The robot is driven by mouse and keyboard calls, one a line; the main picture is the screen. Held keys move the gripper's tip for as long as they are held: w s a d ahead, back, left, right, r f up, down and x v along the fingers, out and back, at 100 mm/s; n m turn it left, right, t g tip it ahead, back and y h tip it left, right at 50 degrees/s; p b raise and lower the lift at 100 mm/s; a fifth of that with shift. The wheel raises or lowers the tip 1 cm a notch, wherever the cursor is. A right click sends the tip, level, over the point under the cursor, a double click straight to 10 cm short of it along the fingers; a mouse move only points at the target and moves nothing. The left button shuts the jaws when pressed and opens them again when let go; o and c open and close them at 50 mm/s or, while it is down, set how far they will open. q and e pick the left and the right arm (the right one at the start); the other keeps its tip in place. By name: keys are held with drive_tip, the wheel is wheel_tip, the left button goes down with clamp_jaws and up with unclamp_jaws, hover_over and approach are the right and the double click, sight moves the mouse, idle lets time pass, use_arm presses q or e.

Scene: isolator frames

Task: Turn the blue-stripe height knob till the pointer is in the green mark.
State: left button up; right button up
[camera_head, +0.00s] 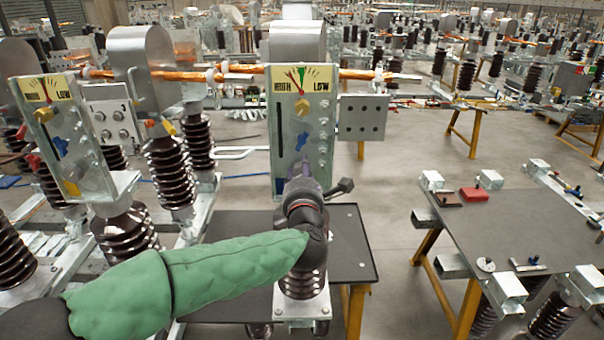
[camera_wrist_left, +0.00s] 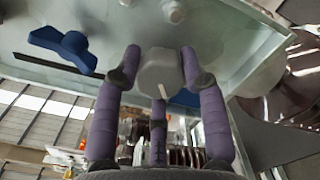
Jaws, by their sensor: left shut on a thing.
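The grey panel (camera_head: 288,165) stands upright in the middle of the head view. Its HIGH–LOW dial (camera_head: 301,79) has red and green marks; the pointer is too small to read against them. A yellow knob (camera_head: 302,107) and a blue wing knob (camera_head: 302,141) sit below the dial. The blue wing knob (camera_wrist_left: 62,45) also shows at the upper left of the wrist view. My left gripper (camera_head: 302,187) is at the panel's lower part. Its purple fingers are shut around a pale grey knob (camera_wrist_left: 160,72) with a light line. A blue part (camera_wrist_left: 185,98) shows behind it; I cannot tell if it is a stripe.
A similar panel (camera_head: 62,150) stands at the left, by brown ribbed insulators (camera_head: 165,172). A box with dark holes (camera_head: 363,118) adjoins the middle panel's right side. A dark table (camera_head: 345,240) is below. A workbench (camera_head: 520,230) stands right, with open floor between.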

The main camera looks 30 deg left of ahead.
use_arm(q)
drive_tip(key=shift+f, duration=0.1)
drive_tip(key=m, duration=0.4)
drive_tip(key=shift+m+p, duration=0.35)
drive_tip(key=shift+m, duration=0.05)
drive_tip(key=m+p, duration=0.1)
drive_tip(key=m, duration=0.3)
drive_tip(key=shift+m+p, duration=0.3)
drive_tip(key=m+p, duration=0.2)
drive_tip(key=m, duration=0.3)
drive_tip(key=shift+p, duration=0.35)
drive_tip(key=m+p, duration=0.2)
drive_tip(key=m, duration=0.3)
drive_tip(key=shift+m+p, duration=0.4)
drive_tip(key=o, duration=1.1)
drive_tip(key=shift+o, duration=0.2)
